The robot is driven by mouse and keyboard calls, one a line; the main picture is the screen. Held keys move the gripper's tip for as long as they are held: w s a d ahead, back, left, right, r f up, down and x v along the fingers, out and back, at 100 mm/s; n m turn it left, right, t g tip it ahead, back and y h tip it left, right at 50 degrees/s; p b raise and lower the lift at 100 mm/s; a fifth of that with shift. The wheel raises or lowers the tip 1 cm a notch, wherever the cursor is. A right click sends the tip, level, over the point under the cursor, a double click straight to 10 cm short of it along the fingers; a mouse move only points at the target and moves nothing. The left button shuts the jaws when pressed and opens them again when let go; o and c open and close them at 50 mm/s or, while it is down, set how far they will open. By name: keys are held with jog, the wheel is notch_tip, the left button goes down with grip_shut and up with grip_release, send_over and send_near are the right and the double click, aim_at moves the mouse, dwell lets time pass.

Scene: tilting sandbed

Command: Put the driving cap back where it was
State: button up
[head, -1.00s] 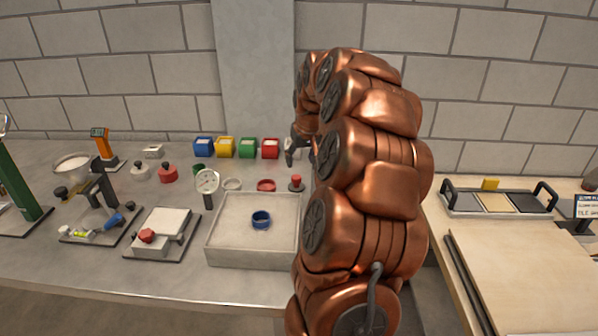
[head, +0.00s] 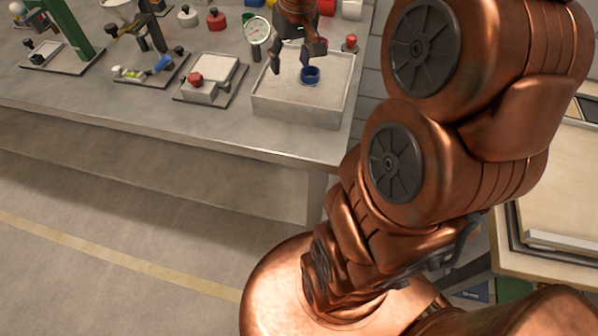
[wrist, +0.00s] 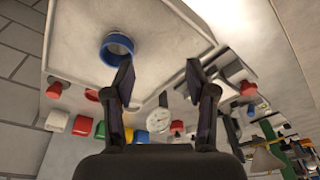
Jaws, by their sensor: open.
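A blue ring-shaped piece (head: 310,75) sits on the sand in the square tray (head: 300,113); it shows in the wrist view (wrist: 117,48) as a round blue rim with a pale inside. I cannot tell for certain which piece is the driving cap. A small red-topped piece (head: 349,42) stands on the bench behind the tray's right corner, also in the wrist view (wrist: 55,89). My gripper (head: 291,62) is open and empty over the tray, just left of the blue ring. In the wrist view its fingers (wrist: 160,73) are spread, the left fingertip overlapping the ring's edge.
A dial gauge (head: 258,32) stands close behind the tray's left corner. A plate with a red-knobbed block (head: 196,80) lies left of the tray. Several red, white and green pieces and bins crowd the bench behind. The bench's front strip (head: 190,118) is clear.

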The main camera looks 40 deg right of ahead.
jog(key=s+a+f+n+g, duration=0.1)
jog(key=s+a+f+g, duration=0.1)
jog(key=s+a, duration=0.5)
jog(key=s+a+f+n+g, duration=0.1)
jog(key=s+a+f, duration=0.3)
jog(key=s, duration=1.2)
jog(key=a+g, duration=0.1)
jog(key=a, duration=0.3)
jog(key=shift+a+f, duration=0.2)
jog(key=shift+f, duration=0.1)
